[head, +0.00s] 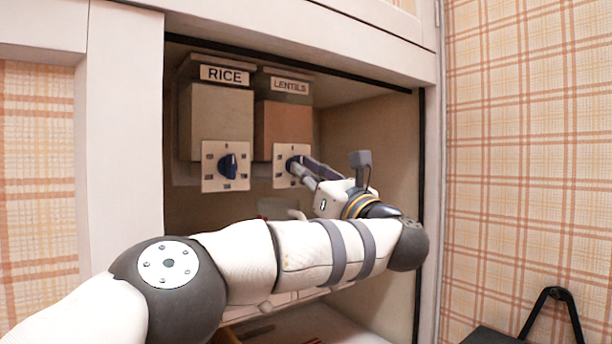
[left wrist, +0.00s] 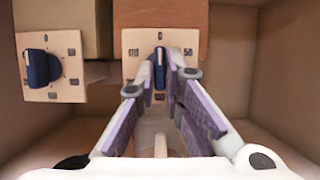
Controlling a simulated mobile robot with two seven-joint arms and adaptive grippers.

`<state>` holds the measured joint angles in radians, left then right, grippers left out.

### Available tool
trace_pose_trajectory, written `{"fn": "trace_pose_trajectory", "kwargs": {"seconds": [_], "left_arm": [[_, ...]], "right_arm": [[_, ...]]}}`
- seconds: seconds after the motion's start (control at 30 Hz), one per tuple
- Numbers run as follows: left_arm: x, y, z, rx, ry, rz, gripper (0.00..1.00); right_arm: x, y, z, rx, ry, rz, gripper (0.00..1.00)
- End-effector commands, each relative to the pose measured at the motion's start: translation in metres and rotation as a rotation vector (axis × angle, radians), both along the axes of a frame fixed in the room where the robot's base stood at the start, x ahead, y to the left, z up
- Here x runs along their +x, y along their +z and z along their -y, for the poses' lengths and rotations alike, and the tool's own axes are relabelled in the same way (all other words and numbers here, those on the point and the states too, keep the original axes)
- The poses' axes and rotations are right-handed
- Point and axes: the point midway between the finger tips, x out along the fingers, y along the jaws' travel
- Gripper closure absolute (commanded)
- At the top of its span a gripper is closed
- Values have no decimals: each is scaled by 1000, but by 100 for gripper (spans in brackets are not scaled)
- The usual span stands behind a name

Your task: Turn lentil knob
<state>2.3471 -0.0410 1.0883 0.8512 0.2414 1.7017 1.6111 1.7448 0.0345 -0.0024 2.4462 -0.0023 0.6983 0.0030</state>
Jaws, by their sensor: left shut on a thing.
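The lentil dispenser (head: 283,122), labelled LENTILS, hangs at the right inside an open cabinet. Its square plate (head: 281,178) carries the dark blue lentil knob (left wrist: 160,66), mostly covered by fingers in the head view. My left gripper (head: 300,166) reaches in from the right and is shut on the lentil knob. In the left wrist view the knob's blue bar stands roughly upright between the two fingertips (left wrist: 160,75). My right gripper is not seen.
The rice dispenser (head: 219,118) with its own blue knob (head: 228,166) hangs just left of the lentil one. The cabinet's right wall (head: 372,140) stands close beside my wrist. Below the dispensers, something pale is partly hidden by my arm.

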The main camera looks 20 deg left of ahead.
Motion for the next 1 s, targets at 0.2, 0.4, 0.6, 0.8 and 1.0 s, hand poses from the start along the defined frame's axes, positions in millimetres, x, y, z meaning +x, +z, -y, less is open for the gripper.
{"fn": "trace_pose_trajectory", "kwargs": {"seconds": [0.2,0.4,0.6,0.8,1.0], "left_arm": [[0,1,0,-1,-2,2,100],[0,1,0,-1,-2,1,71],[0,0,0,0,-1,0,71],[-15,-10,21,1,-6,-2,71],[-48,-32,64,1,-7,-1,71]], "right_arm": [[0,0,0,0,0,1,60],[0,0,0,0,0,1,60],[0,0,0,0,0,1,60],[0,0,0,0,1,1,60],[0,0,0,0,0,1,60]]}}
